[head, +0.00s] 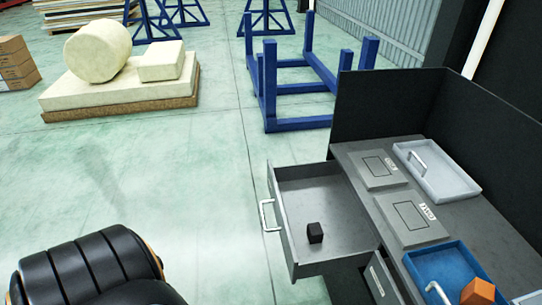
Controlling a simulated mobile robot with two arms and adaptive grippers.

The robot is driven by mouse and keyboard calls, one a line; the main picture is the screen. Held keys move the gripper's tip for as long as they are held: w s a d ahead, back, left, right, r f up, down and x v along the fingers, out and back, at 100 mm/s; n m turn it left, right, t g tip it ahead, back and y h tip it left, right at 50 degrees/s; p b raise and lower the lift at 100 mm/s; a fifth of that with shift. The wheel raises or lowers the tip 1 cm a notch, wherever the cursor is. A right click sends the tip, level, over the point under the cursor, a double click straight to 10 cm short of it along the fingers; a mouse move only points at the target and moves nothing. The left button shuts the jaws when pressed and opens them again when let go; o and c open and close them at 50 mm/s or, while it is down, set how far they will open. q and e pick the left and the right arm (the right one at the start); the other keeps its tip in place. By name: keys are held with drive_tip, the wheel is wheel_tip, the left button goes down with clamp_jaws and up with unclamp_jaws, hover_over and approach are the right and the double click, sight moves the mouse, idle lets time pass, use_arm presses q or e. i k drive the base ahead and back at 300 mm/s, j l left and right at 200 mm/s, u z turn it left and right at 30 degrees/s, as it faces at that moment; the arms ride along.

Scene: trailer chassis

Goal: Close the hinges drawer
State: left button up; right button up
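An open drawer (315,193) sticks out to the left from the dark grey workbench (356,160). Its metal handle (268,215) is on the front panel at its left end. A small black cube (315,232) lies inside on the drawer floor. I cannot read any label that says hinges on this drawer. A black ribbed part of my own arm or body fills the lower left corner. Neither gripper shows in the head view, and nothing of mine touches the drawer.
On the bench lie two grey labelled plates (411,217), a white tray (437,170) with a handle, and a blue tray (447,263) with an orange block (478,292). Black panels (385,103) stand behind. A blue frame (300,123) stands beyond. The floor left of the drawer is clear.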

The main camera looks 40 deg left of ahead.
sight(300, 194)
drive_tip(key=i+j+u, duration=0.15)
drive_tip(key=u, duration=0.3)
drive_tip(key=i+j+u, duration=0.1)
drive_tip(key=u, duration=0.3)
drive_tip(key=i+u, duration=0.2)
drive_tip(key=u, duration=0.25)
